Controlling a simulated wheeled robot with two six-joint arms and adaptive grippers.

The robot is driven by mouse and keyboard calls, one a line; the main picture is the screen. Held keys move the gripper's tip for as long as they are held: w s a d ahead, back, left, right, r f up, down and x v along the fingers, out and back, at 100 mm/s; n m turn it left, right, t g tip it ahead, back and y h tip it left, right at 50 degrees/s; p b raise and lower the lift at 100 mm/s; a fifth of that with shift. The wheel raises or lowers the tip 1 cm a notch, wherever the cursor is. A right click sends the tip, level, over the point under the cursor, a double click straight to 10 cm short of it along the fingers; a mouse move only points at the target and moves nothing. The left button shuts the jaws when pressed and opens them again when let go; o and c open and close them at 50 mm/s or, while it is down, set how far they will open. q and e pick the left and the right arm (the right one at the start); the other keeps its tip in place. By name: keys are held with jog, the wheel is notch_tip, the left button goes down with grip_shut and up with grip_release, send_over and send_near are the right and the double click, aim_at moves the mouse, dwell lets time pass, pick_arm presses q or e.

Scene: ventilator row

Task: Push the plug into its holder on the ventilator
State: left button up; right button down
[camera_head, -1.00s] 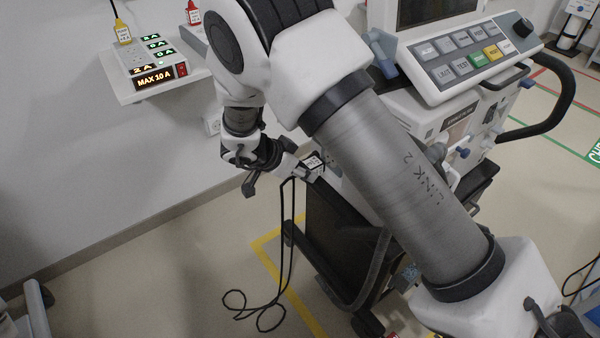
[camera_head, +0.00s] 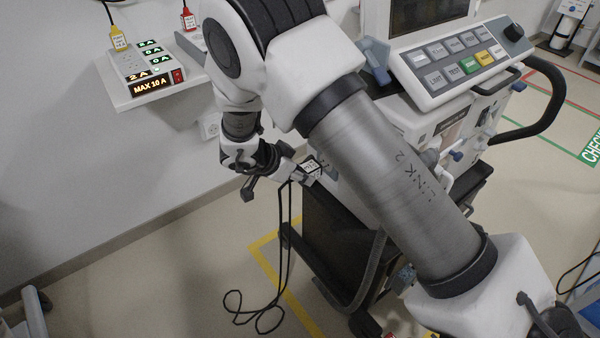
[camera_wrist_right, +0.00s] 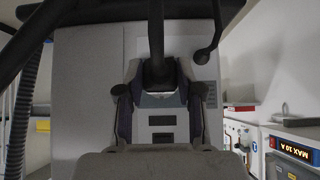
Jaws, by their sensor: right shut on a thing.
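The ventilator (camera_head: 445,118) stands at the right of centre in the head view, with a screen and a button panel. My right gripper (camera_head: 301,172) is shut on the plug (camera_head: 312,166), which carries a small label, close to the ventilator's near left side. A black cable hangs from the plug in loops to the floor. In the right wrist view the plug (camera_wrist_right: 160,98) sits between the two dark fingers, in front of the ventilator's pale housing (camera_wrist_right: 88,100). The holder cannot be made out clearly; my forearm covers part of that side. My left gripper is out of view.
A wall shelf (camera_head: 128,98) at the left carries a power strip (camera_head: 145,72) with lit readings and a yellow plug (camera_head: 118,40). A red plug (camera_head: 188,18) is beside it. A dark hose handle (camera_head: 545,115) curves off the ventilator's right side.

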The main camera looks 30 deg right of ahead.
jog(key=shift+w+d, duration=0.1)
jog(key=shift+d, duration=1)
dwell(0.6)
jog(key=c, duration=0.7)
grip_release()
jog(key=shift+o, duration=0.2)
